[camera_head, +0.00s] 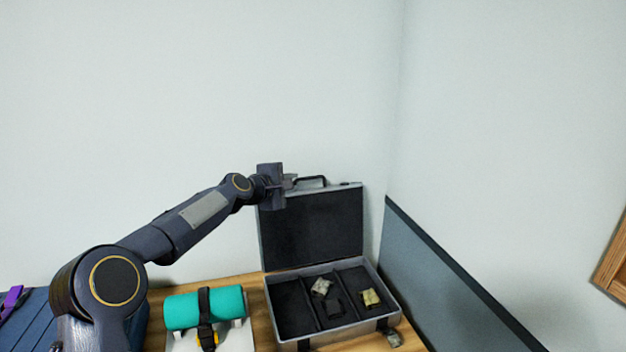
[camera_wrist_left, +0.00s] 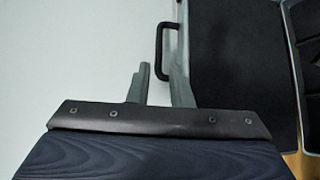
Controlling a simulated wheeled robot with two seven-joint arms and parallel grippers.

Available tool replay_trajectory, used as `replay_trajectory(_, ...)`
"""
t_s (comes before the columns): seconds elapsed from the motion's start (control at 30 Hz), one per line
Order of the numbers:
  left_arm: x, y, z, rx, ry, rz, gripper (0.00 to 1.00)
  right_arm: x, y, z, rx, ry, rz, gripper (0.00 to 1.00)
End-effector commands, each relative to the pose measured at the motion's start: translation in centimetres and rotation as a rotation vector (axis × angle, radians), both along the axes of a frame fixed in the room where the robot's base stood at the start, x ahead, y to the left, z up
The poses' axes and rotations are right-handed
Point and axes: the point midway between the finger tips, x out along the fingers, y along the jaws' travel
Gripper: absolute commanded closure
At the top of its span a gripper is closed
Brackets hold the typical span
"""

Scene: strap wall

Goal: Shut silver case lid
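The silver case (camera_head: 330,334) stands on a wooden table with its dark-lined lid (camera_head: 312,228) raised about upright. A dark handle (camera_head: 311,181) is on the lid's top edge; it also shows in the left wrist view (camera_wrist_left: 160,45). My left gripper (camera_head: 289,183) is at the lid's upper left, beside the handle. In the left wrist view its two fingers (camera_wrist_left: 158,82) are apart, with pale wall showing between them. One finger overlaps the lid's rim in that view; I cannot tell whether it touches. My right gripper is not in view.
The case's divided tray holds several small lumps (camera_head: 322,287). A teal roll with a black strap (camera_head: 180,311) lies left of the case. A blue-grey panel (camera_head: 440,285) stands close on the right. The wall is close behind the lid.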

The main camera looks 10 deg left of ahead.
Motion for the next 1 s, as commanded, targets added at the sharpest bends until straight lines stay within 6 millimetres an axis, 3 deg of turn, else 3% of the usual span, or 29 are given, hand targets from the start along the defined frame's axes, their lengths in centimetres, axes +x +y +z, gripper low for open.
replay_trajectory(0.5, 5.8, -2.8, -1.6, -0.012, 0.001, 0.005, 0.81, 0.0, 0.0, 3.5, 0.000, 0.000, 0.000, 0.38)
replay_trajectory(1.0, 7.0, -3.4, -2.3, -0.009, 0.001, 0.006, 0.81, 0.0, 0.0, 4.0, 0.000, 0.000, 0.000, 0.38)
